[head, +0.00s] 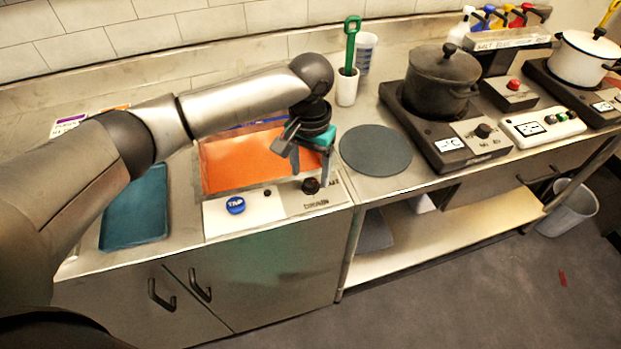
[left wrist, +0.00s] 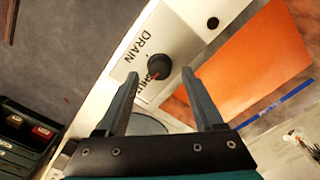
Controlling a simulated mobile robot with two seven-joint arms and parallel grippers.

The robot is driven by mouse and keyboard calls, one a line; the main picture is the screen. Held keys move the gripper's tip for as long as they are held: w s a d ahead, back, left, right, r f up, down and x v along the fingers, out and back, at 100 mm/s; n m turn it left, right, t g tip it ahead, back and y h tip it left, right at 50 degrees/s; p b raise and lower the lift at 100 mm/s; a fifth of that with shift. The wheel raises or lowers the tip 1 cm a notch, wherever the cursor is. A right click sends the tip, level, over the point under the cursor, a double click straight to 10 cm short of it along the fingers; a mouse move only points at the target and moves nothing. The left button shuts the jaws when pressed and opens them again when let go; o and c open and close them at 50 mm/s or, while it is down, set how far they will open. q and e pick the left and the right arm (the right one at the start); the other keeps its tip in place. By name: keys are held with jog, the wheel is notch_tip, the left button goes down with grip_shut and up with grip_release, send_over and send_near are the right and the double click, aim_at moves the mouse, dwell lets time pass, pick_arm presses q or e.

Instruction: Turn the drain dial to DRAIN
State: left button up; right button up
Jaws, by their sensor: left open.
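The drain dial (head: 311,185) is a small round black knob on the pale front panel of the sink. In the left wrist view the dial (left wrist: 158,65) has a red mark pointing toward a second, partly hidden label, not toward the word DRAIN (left wrist: 138,47). My left gripper (head: 311,174) is open and points down just above the dial. In the left wrist view its two fingertips (left wrist: 159,76) lie on either side of the dial's near part, with nothing held. I cannot tell whether they touch it. My right gripper is not in view.
A blue TAP button (head: 235,205) sits left of the dial. Behind is the orange-filled basin (head: 240,160). A dark round mat (head: 375,150) lies right of my gripper, and a black pot (head: 441,82) stands on a hob farther right.

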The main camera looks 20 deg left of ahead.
aim_at(311, 185)
pick_arm(q)
jog(key=shift+f, duration=1.15)
grip_shut()
